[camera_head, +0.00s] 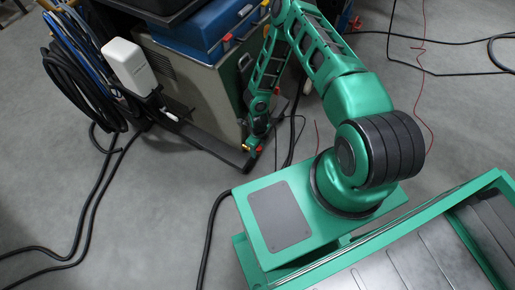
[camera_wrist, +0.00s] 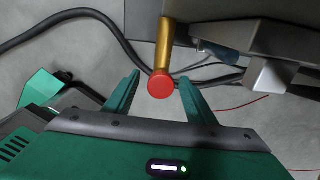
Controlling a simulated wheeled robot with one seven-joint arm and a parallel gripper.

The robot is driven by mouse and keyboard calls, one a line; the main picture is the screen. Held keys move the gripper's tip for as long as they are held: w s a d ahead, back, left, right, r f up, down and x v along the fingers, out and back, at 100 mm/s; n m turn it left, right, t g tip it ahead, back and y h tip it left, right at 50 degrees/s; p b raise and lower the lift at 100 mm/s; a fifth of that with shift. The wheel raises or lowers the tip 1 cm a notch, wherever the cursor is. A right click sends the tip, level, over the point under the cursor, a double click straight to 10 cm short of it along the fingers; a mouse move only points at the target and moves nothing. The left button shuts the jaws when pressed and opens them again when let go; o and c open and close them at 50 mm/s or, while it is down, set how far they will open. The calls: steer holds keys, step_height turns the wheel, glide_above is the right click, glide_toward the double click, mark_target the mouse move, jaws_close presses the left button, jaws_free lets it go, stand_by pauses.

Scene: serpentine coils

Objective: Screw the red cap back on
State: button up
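The red cap (camera_wrist: 161,84) is round and sits at the near end of a brass tube (camera_wrist: 165,45) in the wrist view. I cannot tell how far it is screwed on. My gripper (camera_wrist: 159,79) is open, with one green finger on each side of the cap and a gap showing at both sides. In the head view, my gripper (camera_head: 256,140) is low beside the cabinet's bottom corner, small and partly hard to make out. A small red spot, likely the cap (camera_head: 259,149), and a brass bit (camera_head: 245,147) show there.
A grey cabinet (camera_head: 205,95) with a blue case (camera_head: 205,35) on top stands just left of my arm. A dark base rail (camera_head: 200,150) runs along its foot. Black cables (camera_head: 75,90) hang and lie at left. A thin red wire (camera_head: 424,100) lies at right. Open floor is in front.

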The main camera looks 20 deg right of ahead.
steer(key=shift+w+a+r, duration=0.1)
steer(key=shift+w, duration=0.2)
step_height(320, 180, up, 10)
steer(key=shift+s+r, duration=0.25)
steer(key=d+r+n+h, duration=0.1)
steer(key=d+r+n, duration=0.65)
steer(key=r, duration=0.85)
steer(key=d+r+n+h, duration=0.2)
steer(key=d+r+n, duration=0.2)
steer(key=d+r, duration=0.95)
steer(key=s+r+n+y, duration=0.1)
steer(key=s+r+n, duration=0.1)
steer(key=s+r, duration=0.45)
steer(key=s+r+n, duration=0.3)
steer(key=r, duration=0.7)
steer(key=s+a+r+n+y, duration=0.1)
steer(key=s+r+n, duration=0.2)
steer(key=s, duration=0.4)
steer(key=s+a+r+n+y, duration=0.1)
steer(key=s+a+r+n, duration=0.1)
steer(key=s+r, duration=0.3)
steer(key=shift+s+a+r+n, duration=0.25)
steer(key=shift+s+n, duration=0.4)
steer(key=shift+s, duration=0.25)
